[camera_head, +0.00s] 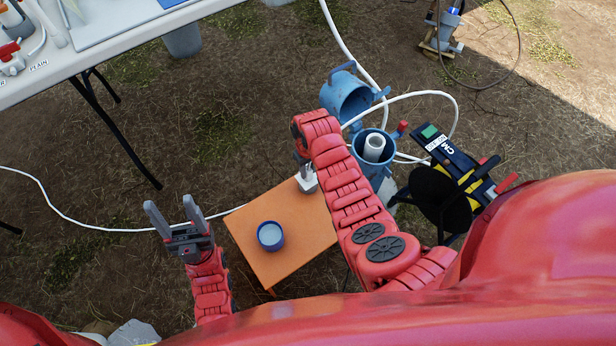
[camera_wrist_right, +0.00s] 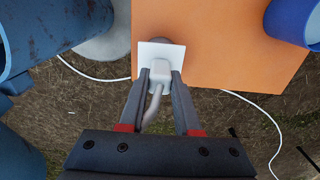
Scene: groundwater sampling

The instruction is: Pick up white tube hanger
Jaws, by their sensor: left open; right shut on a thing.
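The white tube hanger (camera_wrist_right: 161,52) has a flat square plate and a grey tube curving from it. In the right wrist view it sits between the fingertips of my right gripper (camera_wrist_right: 159,82), which is shut on it. In the head view the hanger (camera_head: 307,184) shows as a small white piece below my right gripper (camera_head: 302,165), at the back right edge of the orange table (camera_head: 300,240). I cannot tell whether it touches the table. My left gripper (camera_head: 172,215) is open and empty, left of the orange table.
A blue cup (camera_head: 271,236) stands on the orange table. A blue open wellhead (camera_head: 374,150) with a white inner pipe is right of my right arm. A yellow and black CM device (camera_head: 455,160) stands further right. A white table (camera_head: 90,50) fills the upper left. White hoses cross the ground.

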